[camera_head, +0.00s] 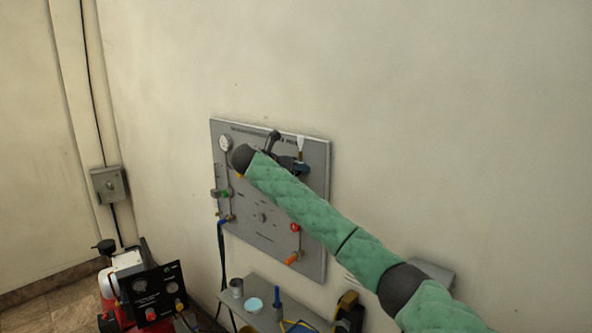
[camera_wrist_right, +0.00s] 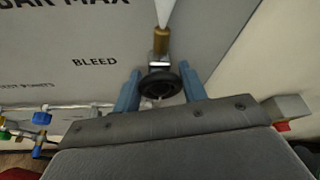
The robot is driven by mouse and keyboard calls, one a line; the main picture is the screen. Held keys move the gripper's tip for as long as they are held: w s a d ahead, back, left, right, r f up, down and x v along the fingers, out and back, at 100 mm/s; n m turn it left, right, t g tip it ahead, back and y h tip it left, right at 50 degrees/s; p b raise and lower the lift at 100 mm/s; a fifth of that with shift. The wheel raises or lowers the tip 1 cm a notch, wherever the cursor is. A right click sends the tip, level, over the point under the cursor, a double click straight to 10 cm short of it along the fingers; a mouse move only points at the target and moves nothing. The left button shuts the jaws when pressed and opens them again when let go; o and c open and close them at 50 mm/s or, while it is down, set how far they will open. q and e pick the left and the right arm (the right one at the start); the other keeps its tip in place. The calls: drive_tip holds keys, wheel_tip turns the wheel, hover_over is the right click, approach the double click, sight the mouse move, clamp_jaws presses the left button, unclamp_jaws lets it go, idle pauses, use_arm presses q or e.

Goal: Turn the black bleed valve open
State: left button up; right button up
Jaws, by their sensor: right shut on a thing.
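The black bleed valve (camera_wrist_right: 160,84) is a round knob below a brass fitting on the grey panel (camera_head: 310,255), beside the printed word BLEED. My right gripper (camera_wrist_right: 161,88) has its blue fingers on either side of the knob and is shut on it. In the head view my right gripper (camera_head: 299,165) is at the panel's upper right, partly behind my green-sleeved arm, and the knob cannot be made out there. A white cone (camera_head: 300,142) points up from the brass fitting. My left gripper is not in view.
A shelf (camera_head: 262,318) with a cup and tools stands below. A red machine with a black control box (camera_head: 158,293) is at lower left.

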drive_tip(key=o, duration=1)
drive_tip(key=shift+f, duration=0.1)
drive_tip(key=shift+a, duration=0.15)
